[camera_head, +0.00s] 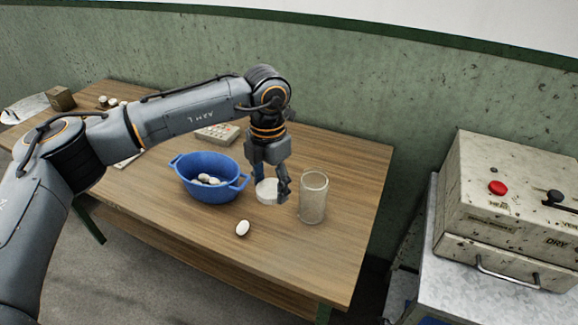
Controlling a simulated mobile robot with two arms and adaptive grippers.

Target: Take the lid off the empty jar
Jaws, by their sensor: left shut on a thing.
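My left gripper (270,182) points down over the wooden table and is shut on a white round lid (266,195). The lid is just left of the clear empty jar (313,203). I cannot tell whether the lid touches the table. The jar stands upright, and its top looks uncovered. Part of the lid is hidden by the fingers. My right gripper is not in view.
A blue two-handled basin (212,188) with several white cocoons stands left of the gripper. One cocoon (243,228) lies on the table (300,265) near the front. A carton (218,133) lies behind. A machine with a red button (505,205) stands at right.

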